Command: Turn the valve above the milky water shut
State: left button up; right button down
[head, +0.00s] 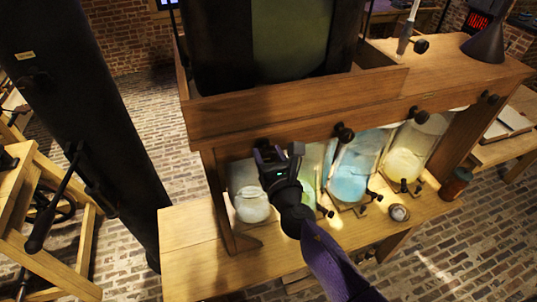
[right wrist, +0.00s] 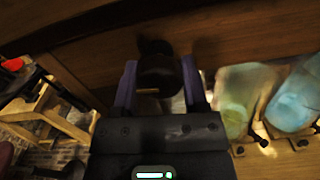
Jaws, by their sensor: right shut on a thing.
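The jar of milky water (head: 251,206) stands at the left end of the row of jars on the wooden bench, partly behind my right arm. My right gripper (head: 277,153) is at the front of the wooden beam above it. In the right wrist view the gripper (right wrist: 158,85) has its two purple fingers on either side of a dark round valve knob (right wrist: 155,68), shut on it. In the head view the gripper mostly hides this knob. My left gripper is not in view.
Similar knobs sit along the beam to the right, the nearest one (head: 344,133) above a pale blue jar (head: 352,180). A yellowish jar (head: 404,165) stands further right. A small reddish-brown jar (head: 456,184) is at the bench's right end. The bench's left end is clear.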

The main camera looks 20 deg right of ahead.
jog(key=m+b, duration=0.1)
jog(key=m, duration=0.7)
jog(key=shift+m+b, duration=0.3)
jog(key=shift+m, duration=0.1)
jog(key=m, duration=0.3)
jog(key=shift+a+m, duration=0.1)
jog(key=shift+m, duration=2.2)
jog(key=shift+c, duration=0.7)
grip_release()
